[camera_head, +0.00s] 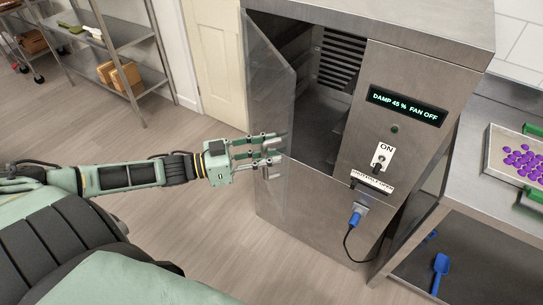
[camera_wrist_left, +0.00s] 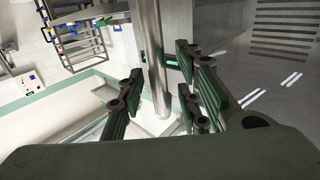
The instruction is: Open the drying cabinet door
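The drying cabinet (camera_head: 410,80) is a steel box in the head view. Its clear glass door (camera_head: 268,90) stands swung outward on the left, and the dark interior (camera_head: 322,115) shows beside it. My left gripper (camera_head: 270,150) is at the lower part of the door, its fingers pointing right. In the left wrist view a vertical metal bar (camera_wrist_left: 150,60) stands between the spread fingers of the left gripper (camera_wrist_left: 160,95). The fingers look apart from the bar, but contact is hard to judge. My right gripper is not in view.
The cabinet front carries a lit display (camera_head: 405,105), a switch (camera_head: 381,157) and a blue plug (camera_head: 356,217) with a cable. A tray (camera_head: 490,163) of purple gummies sits on the bench at right. A shelf rack (camera_head: 130,35) stands at upper left. Floor left of the cabinet is clear.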

